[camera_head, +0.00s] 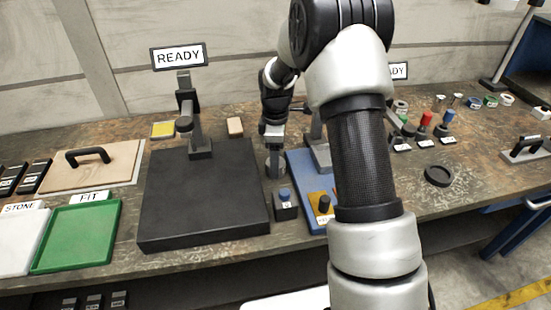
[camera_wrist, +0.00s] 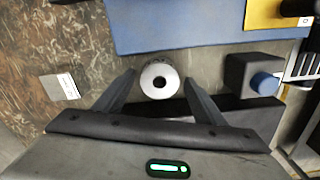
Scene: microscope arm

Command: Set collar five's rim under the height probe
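A pale round collar (camera_wrist: 159,80) with a dark centre hole shows in the wrist view; I cannot read a number on it. My gripper (camera_wrist: 160,84) points down at it, with one finger on each side and narrow gaps showing, so it looks open around the collar. In the head view my gripper (camera_head: 275,165) is low between the black plate and the blue base, and the collar cannot be made out clearly. The height probe (camera_head: 184,124) hangs from a grey stand over the back of the black plate (camera_head: 200,205), under a READY sign (camera_head: 179,56).
A button box with a blue top (camera_head: 285,195) stands right of the black plate. A blue base (camera_head: 300,170) lies partly behind my arm. A green FIT tray (camera_head: 80,235) is at left. Several small rings (camera_head: 490,102) sit at far right. The black plate's top is clear.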

